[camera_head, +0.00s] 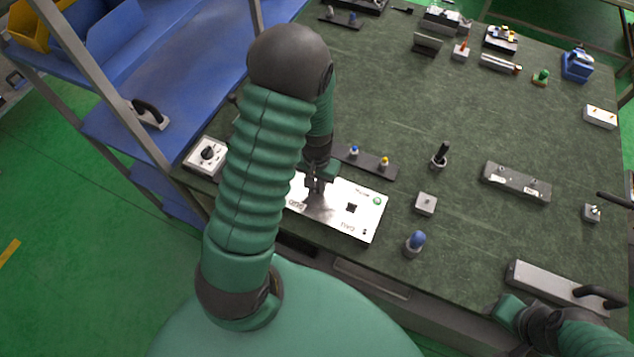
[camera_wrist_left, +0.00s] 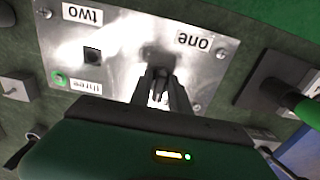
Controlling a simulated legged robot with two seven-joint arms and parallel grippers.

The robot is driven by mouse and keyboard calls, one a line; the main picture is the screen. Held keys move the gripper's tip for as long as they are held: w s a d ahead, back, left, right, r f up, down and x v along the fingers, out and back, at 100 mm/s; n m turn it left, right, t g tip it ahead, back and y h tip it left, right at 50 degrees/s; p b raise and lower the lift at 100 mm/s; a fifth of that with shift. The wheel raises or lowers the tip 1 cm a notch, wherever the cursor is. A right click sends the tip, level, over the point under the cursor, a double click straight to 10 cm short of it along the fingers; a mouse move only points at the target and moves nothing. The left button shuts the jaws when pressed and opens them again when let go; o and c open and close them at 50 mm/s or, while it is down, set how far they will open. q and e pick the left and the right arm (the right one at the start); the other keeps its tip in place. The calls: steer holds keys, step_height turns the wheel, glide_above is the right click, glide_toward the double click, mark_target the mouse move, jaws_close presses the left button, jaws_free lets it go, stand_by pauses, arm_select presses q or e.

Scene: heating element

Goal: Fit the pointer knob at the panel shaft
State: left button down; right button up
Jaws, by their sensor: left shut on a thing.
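The silver panel (camera_head: 372,222) lies flat near the bench's front edge. It bears labels, a dark square fitting (camera_head: 351,208) and a green spot. In the left wrist view the panel (camera_wrist_left: 125,75) shows labels reading one, two and three, with the dark square (camera_wrist_left: 92,56) between two and three. My left gripper (camera_head: 315,187) points down over the panel's left part. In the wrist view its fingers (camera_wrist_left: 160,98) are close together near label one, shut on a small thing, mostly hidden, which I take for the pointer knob. A dark blur lies on the panel beyond the fingertips; the shaft is not clear.
A white box with a black dial (camera_head: 207,153) stands left of the panel. A blue-capped part (camera_head: 415,242) and a grey block (camera_head: 425,204) stand to the right. My right arm is at the lower right; its fingertips are unclear.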

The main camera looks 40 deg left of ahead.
mark_target(317, 183)
arm_select(q)
steer(key=shift+f, duration=0.3)
steer(key=c, duration=1.1)
jaws_free()
steer(key=shift+c, duration=0.2)
step_height(317, 183, up, 17)
steer(key=shift+f, duration=0.1)
